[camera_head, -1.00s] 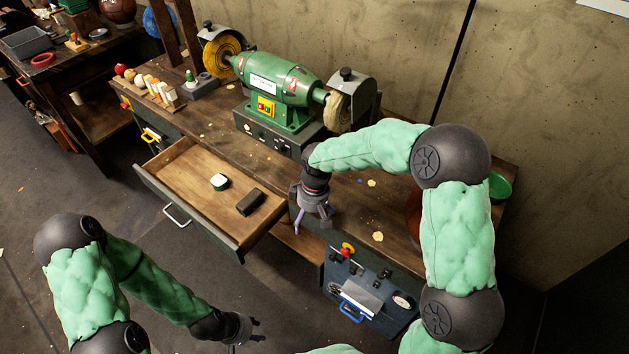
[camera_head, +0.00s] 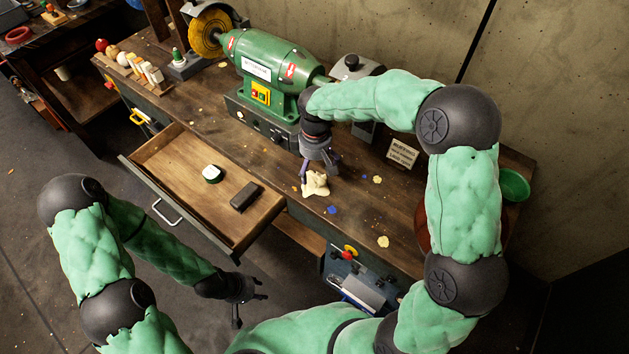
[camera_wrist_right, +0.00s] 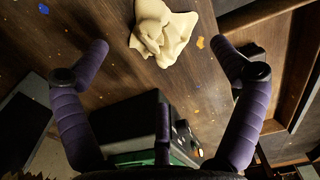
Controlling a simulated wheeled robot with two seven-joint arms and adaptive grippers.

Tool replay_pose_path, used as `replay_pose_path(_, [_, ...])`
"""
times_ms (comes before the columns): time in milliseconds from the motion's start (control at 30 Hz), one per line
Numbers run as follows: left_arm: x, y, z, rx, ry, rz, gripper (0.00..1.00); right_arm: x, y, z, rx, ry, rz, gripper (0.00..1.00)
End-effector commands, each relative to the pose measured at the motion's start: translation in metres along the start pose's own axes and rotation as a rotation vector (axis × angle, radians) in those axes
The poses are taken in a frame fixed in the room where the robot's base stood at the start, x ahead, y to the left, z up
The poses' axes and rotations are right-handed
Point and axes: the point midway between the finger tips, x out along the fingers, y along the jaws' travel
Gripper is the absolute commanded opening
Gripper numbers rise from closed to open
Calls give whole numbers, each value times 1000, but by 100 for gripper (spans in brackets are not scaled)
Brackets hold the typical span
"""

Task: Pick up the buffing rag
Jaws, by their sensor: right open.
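The buffing rag is a crumpled cream cloth (camera_head: 316,185) lying on the brown bench top, near its front edge. In the right wrist view the rag (camera_wrist_right: 163,30) shows at the top, lying on the wood between the spread fingers' tips. My right gripper (camera_head: 319,170) is open and empty, just above and behind the rag, pointing down; its fingers partly cover the rag in the head view. My left gripper (camera_head: 250,300) is low at the front, off the bench in front of the drawer, with fingers apart and nothing in them.
A green bench grinder (camera_head: 270,68) stands behind the rag. An open drawer (camera_head: 165,157) juts out at left, holding a dark block (camera_head: 244,196) and a white-topped tin (camera_head: 212,174).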

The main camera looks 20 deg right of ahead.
Motion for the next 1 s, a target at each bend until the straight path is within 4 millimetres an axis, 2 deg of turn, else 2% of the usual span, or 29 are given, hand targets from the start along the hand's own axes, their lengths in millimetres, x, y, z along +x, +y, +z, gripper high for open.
replay_pose_path(33, [4, -2, 0, 0, 1, 0, 40, 10, 0, 0, 1, -1, -2, 95])
replay_pose_path(267, [9, -3, -1, 0, 1, 0, 40, 25, 0, 0, 2, 0, -1, 95])
replay_pose_path(600, [30, -10, -2, 0, 1, 0, 40, 68, -1, -2, 0, 0, -1, 95])
replay_pose_path(867, [29, -10, -2, 0, 1, 0, 40, 70, -1, -2, 1, 1, 0, 95])
replay_pose_path(967, [29, -10, -2, 0, 1, 0, 40, 70, -1, -2, 1, 1, 0, 69])
replay_pose_path(1000, [29, -10, -2, 0, 1, 0, 40, 70, -1, -2, 1, 1, 0, 58])
